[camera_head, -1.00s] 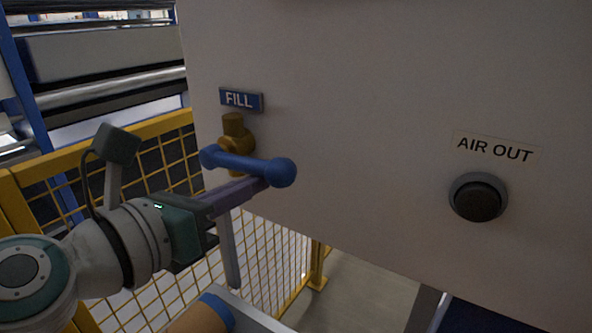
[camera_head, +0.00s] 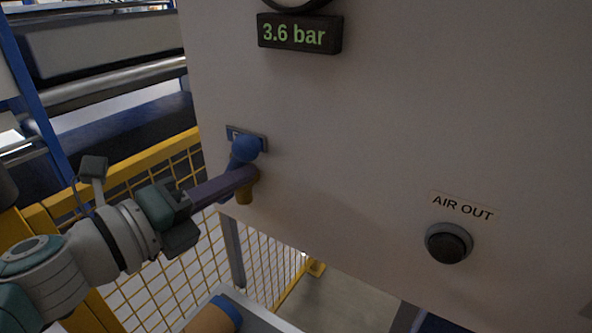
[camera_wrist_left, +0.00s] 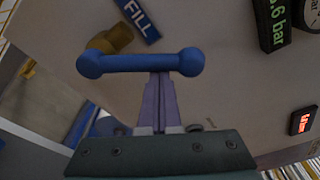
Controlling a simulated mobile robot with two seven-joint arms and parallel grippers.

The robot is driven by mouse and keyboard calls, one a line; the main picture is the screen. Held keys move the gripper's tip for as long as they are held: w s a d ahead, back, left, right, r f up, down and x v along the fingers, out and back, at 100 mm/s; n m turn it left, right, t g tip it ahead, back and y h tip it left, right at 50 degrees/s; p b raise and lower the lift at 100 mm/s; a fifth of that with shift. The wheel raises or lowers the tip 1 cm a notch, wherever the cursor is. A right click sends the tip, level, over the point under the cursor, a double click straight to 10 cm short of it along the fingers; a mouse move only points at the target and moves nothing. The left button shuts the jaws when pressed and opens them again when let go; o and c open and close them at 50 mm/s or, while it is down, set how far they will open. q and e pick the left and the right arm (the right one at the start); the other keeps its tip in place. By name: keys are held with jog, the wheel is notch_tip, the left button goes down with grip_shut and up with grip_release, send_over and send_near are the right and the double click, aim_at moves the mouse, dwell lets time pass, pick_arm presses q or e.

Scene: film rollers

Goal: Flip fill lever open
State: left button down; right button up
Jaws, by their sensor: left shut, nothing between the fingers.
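The blue fill lever (camera_head: 246,149) is on a brass valve (camera_head: 245,194) on the pale panel. In the head view its ball end points up, in front of the FILL sign (camera_head: 262,142), which it mostly hides. My left gripper (camera_head: 250,176) is shut with nothing between its fingers, its tips against or very close to the lever. In the left wrist view the lever (camera_wrist_left: 140,63) lies across the tips of the shut fingers, and the brass valve (camera_wrist_left: 112,39) and FILL sign (camera_wrist_left: 138,18) show behind it. My right gripper is not in view.
A display (camera_head: 299,34) above reads 3.6 bar. The AIR OUT button (camera_head: 449,243) is at the lower right of the panel. A yellow mesh fence (camera_head: 165,152) stands behind my left arm. The panel between lever and button is bare.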

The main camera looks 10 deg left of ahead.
pick_arm(q)
jog(key=shift+w+a+r+p, duration=0.3)
jog(key=shift+a+r+p, duration=0.3)
jog(key=shift+a+r, duration=0.2)
jog(key=shift+w+a+r+p, duration=0.15)
jog(key=shift+w+a+p, duration=0.1)
jog(key=shift+a, duration=0.25)
jog(key=shift+w+a+r+p, duration=0.1)
jog(key=shift+a+p, duration=0.1)
jog(key=shift+a, duration=0.3)
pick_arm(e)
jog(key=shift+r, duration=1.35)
pick_arm(q)
jog(key=shift+a, duration=0.1)
